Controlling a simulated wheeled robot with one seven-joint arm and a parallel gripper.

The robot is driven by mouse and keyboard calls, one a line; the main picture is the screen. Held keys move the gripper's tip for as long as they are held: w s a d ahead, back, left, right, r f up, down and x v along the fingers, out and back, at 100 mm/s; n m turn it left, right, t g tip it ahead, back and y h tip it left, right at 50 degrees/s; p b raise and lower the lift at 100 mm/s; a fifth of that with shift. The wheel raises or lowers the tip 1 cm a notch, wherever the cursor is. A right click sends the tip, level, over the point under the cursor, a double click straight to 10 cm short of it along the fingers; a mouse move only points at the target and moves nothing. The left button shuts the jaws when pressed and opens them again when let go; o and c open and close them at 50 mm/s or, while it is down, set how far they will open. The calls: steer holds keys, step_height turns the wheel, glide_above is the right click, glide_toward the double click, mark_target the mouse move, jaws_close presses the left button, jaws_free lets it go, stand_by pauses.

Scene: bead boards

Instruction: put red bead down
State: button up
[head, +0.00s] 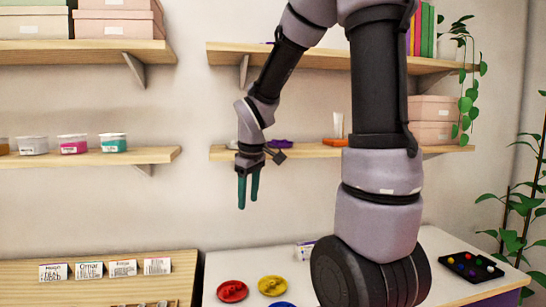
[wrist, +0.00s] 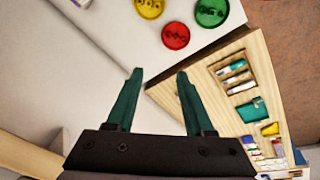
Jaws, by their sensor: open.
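My gripper (head: 248,198) hangs in the air in front of the wall, high above the white table, with its teal fingers pointing down. In the wrist view my gripper (wrist: 160,76) is open, with nothing between the fingers. A small red bead (head: 467,256) seems to lie in the black tray (head: 449,262) at the right end of the table, far from my gripper. A red dish (head: 232,291) stands at the front of the table; it also shows in the wrist view (wrist: 176,36). What lies in it is too small to make out.
A yellow dish (head: 272,285) and a blue dish (head: 285,304) stand beside the red one. A green dish (wrist: 212,11) shows in the wrist view. A wooden board with name cards (head: 122,268) is at left. Shelves (head: 80,157) line the wall; a plant (head: 520,207) is at right.

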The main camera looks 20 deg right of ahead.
steer(key=s+d+r+m+t+y, duration=0.1)
steer(key=s+r+m+t, duration=0.3)
steer(key=s+r+m, duration=0.7)
steer(key=s+r+y, duration=0.1)
steer(key=s+r, duration=0.1)
steer(key=s, duration=0.1)
steer(key=shift+d, duration=0.2)
